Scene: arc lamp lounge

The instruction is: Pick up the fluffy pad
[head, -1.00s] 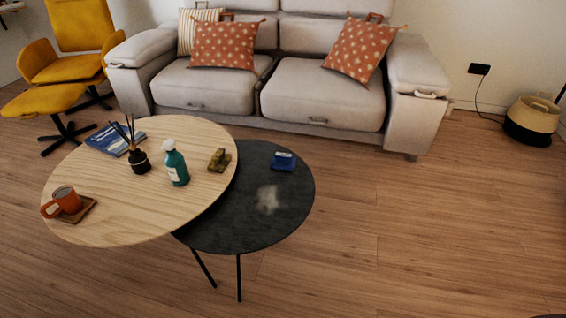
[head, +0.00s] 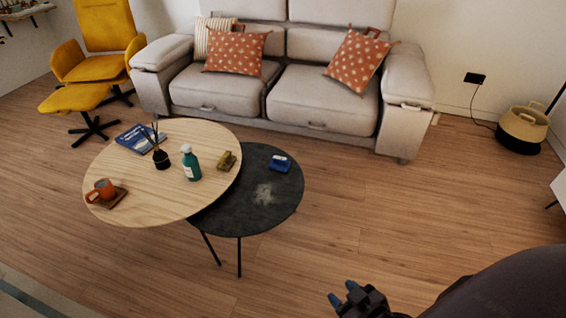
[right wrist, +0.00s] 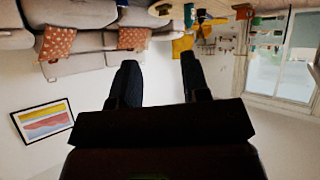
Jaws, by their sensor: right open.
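A small blue pad-like item (head: 280,164) with a pale mark lies on the round black table. A whitish, blurry patch (head: 264,194) lies nearer the middle of that tabletop (head: 235,212). I cannot tell for sure which of the two is the fluffy pad. My right gripper (head: 342,292) is open and empty at the bottom of the head view, in front of and to the right of the black table, well apart from it. In the right wrist view its two dark fingers (right wrist: 160,75) are spread with nothing between them. My left gripper is not in view.
An overlapping wooden table (head: 150,200) holds a green bottle (head: 191,165), a reed diffuser (head: 161,158), an orange mug (head: 104,188), a blue book (head: 138,138) and an olive block (head: 227,160). A sofa (head: 310,105) stands behind.

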